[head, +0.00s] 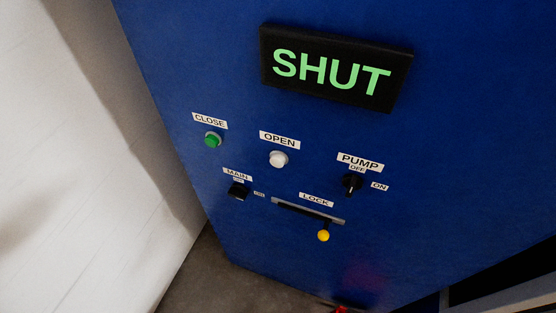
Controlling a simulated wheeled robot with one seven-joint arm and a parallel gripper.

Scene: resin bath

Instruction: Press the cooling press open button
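The cooling press's blue panel (190,50) fills most of the head view, tilted in the picture. The open button (278,159) is a round white button under an "OPEN" label, near the middle of the panel. The green close button (212,140) sits to its left under a "CLOSE" label. A black display (336,69) above them reads "SHUT" in green letters. Nothing covers the open button. My gripper is not in view.
A black pump knob (352,184) sits right of the open button, and a dark main switch (238,191) is lower left. A lock lever with a yellow knob (323,236) is below. A white wall (70,150) stands left; grey floor (205,275) shows below.

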